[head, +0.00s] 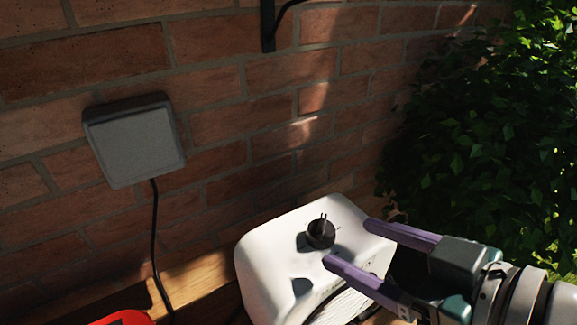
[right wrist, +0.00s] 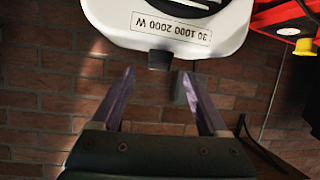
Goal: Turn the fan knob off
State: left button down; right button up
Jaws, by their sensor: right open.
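The white fan heater (head: 268,248) stands against the wall at the lower middle of the head view. A round black knob (head: 321,234) with a raised ridge sits on its top. My right gripper (head: 348,243) is open and empty, its purple fingers pointing at the knob from the right, with the knob just beyond the fingertips. In the right wrist view, the heater (right wrist: 120,15) bears a wattage label (right wrist: 171,28), and a black knob (right wrist: 158,60) shows between the open fingertips. Contact cannot be told. My left gripper is not in view.
A grey wall box (head: 135,143) with a hanging black cable is on the brick wall (head: 225,130) behind. Leafy bushes (head: 490,150) fill the right. A red object (head: 123,318) is at the bottom left; a red thing with a yellow part (right wrist: 304,46) shows in the wrist view.

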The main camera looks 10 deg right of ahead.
aim_at(324, 231)
jog(key=x, duration=0.5)
jog(key=shift+w+a+f, duration=0.2)
jog(key=shift+w, duration=0.1)
grip_shut()
dwell(0.4)
